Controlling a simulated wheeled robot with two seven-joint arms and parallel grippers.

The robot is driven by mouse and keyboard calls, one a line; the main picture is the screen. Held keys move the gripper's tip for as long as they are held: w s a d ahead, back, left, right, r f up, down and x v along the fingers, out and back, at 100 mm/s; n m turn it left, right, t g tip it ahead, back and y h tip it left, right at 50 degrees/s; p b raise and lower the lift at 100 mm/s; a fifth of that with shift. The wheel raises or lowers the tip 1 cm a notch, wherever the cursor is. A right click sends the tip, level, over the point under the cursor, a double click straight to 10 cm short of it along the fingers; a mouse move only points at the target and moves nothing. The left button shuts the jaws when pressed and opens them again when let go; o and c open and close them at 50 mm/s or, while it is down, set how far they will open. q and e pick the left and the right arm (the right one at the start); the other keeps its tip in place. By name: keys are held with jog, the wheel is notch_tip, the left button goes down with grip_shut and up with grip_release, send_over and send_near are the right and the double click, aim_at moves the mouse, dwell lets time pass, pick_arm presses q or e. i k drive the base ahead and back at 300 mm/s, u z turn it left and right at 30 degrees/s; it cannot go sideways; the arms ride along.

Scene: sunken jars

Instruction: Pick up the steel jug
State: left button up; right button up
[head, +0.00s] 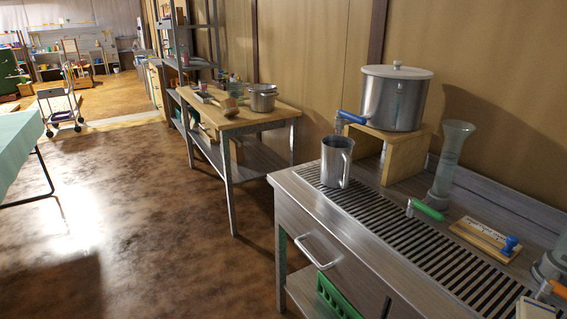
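The steel jug (336,162) stands upright on the left end of the slatted drain grate (397,228), which is set into the top of the steel counter at the right. Its handle points to the right, and nothing touches it from above. Neither of my grippers shows in the head view, so I cannot see how they stand.
A large lidded steel pot (394,98) with a blue-handled tap sits on a wooden stand (404,158) just behind the jug. A glass cylinder (449,165) and green-handled tool (428,210) are to the right. Open brown floor (150,220) lies left of the counter.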

aim_at(338, 151)
jog(key=u, duration=0.85)
jog(key=i, duration=4.75)
jog(key=z, duration=3.75)
jog(key=i, duration=0.5)
jog(key=z, duration=0.15)
